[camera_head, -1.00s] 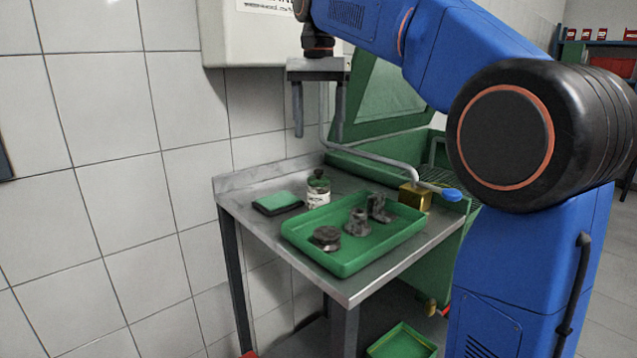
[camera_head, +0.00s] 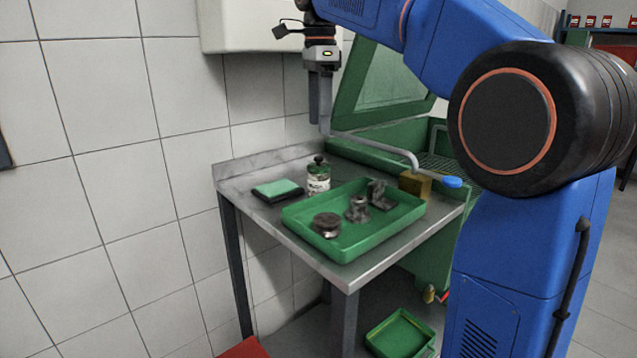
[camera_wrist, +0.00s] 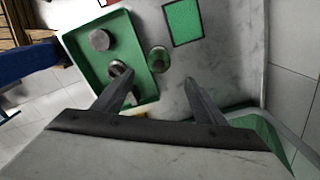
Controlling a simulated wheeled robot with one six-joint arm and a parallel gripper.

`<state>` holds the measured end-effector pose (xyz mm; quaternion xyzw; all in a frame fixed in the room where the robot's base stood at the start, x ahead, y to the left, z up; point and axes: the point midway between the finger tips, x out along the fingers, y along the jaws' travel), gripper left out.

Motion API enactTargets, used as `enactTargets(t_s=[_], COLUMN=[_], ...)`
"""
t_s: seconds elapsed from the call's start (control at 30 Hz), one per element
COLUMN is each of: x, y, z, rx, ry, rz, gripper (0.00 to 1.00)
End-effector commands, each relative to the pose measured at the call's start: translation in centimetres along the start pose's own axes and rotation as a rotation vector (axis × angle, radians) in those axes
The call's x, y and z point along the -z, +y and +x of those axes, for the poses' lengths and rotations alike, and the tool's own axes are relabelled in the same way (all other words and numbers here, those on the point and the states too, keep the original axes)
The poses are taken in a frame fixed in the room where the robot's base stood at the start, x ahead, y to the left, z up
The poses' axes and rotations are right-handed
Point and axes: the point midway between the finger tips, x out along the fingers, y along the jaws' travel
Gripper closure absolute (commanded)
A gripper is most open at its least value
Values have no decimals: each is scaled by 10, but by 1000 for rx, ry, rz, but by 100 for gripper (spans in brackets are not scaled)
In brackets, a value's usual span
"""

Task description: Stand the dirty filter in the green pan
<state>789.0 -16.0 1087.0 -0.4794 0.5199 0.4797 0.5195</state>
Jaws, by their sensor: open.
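A green pan (camera_head: 345,252) with low walls lies on the metal table and also shows in the wrist view (camera_wrist: 75,42). In it are a squat round grey part (camera_head: 327,225), an upright grey cylindrical part (camera_head: 357,209) and another grimy part (camera_head: 379,195). I cannot tell which, if any, is the dirty filter. The wrist view shows the round part (camera_wrist: 100,40); the left finger partly covers others. My gripper (camera_head: 320,128) is open and empty, pointing down, high above the back of the table. In the wrist view its fingers (camera_wrist: 158,85) are spread apart.
A green-lidded jar (camera_head: 318,178) stands behind the pan, beside a green-topped dark pad (camera_head: 278,190). A brass-coloured block (camera_head: 414,184) and blue-ended handle (camera_head: 452,182) are at right. A white wall box (camera_head: 245,25) is near my arm. Another green tray (camera_head: 401,334) lies below.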

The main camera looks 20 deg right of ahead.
Motion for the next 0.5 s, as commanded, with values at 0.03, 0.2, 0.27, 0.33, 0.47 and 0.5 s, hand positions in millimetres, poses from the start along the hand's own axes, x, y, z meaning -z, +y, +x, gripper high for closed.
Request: enactTargets(t_s=[0.03, 0.2, 0.27, 0.33, 0.47, 0.5], x=[0, 0, 0, 0, 0, 0], y=[1, 1, 1, 1, 1, 0], z=[10, 40, 50, 61, 75, 77], rx=[-2, -1, -2, -2, -1, 1], ry=[0, 0, 0, 0, 0, 0], rz=[0, -1, -1, -1, -2, -2], gripper=[35, 35, 35, 35, 35, 35])
